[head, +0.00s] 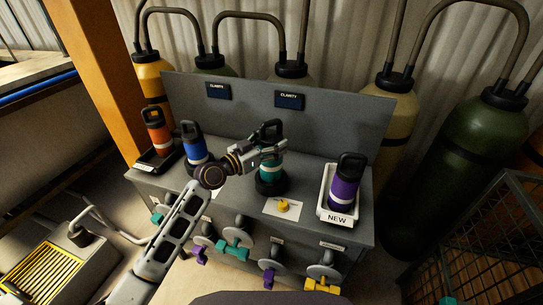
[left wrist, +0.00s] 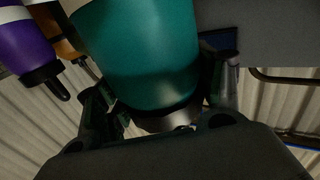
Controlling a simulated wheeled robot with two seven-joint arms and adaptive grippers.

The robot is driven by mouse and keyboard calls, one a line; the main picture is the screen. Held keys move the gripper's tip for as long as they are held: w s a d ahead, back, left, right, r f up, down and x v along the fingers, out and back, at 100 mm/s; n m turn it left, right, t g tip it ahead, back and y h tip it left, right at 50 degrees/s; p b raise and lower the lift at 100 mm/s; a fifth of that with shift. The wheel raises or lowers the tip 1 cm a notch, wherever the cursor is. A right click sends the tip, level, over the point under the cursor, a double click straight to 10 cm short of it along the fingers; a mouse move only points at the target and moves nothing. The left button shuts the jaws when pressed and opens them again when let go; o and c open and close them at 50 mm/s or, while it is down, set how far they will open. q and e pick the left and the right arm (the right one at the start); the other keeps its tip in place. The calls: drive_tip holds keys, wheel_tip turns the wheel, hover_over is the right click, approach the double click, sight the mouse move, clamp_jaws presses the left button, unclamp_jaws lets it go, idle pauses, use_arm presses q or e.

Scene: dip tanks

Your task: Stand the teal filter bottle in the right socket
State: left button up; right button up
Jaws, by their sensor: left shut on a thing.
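The teal filter bottle (head: 270,168) stands upright with a black handled cap, at the black right socket (head: 271,187) under the right CLARITY display. I cannot tell whether its base is fully down in the socket. My left gripper (head: 270,150) is shut on the bottle's upper part. In the left wrist view the teal bottle (left wrist: 145,50) fills the middle between my fingers. A blue bottle (head: 195,146) stands to the left, at the place of the left socket, whose ring is mostly hidden. My right gripper is out of view.
A purple bottle (head: 345,185) stands in a white tray marked NEW (head: 335,217). An orange bottle (head: 157,134) stands in a dark tray (head: 150,161) at the left. A yellow knob (head: 283,205) sits in front of the right socket. A grey back panel (head: 330,125) rises behind.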

use_arm(q)
drive_tip(key=shift+r, duration=0.15)
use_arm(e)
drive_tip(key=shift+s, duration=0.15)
use_arm(q)
drive_tip(key=shift+f, duration=0.45)
wheel_tip(320, 180, down, 4)
drive_tip(key=shift+f+b, duration=0.1)
drive_tip(key=shift+b, duration=0.4)
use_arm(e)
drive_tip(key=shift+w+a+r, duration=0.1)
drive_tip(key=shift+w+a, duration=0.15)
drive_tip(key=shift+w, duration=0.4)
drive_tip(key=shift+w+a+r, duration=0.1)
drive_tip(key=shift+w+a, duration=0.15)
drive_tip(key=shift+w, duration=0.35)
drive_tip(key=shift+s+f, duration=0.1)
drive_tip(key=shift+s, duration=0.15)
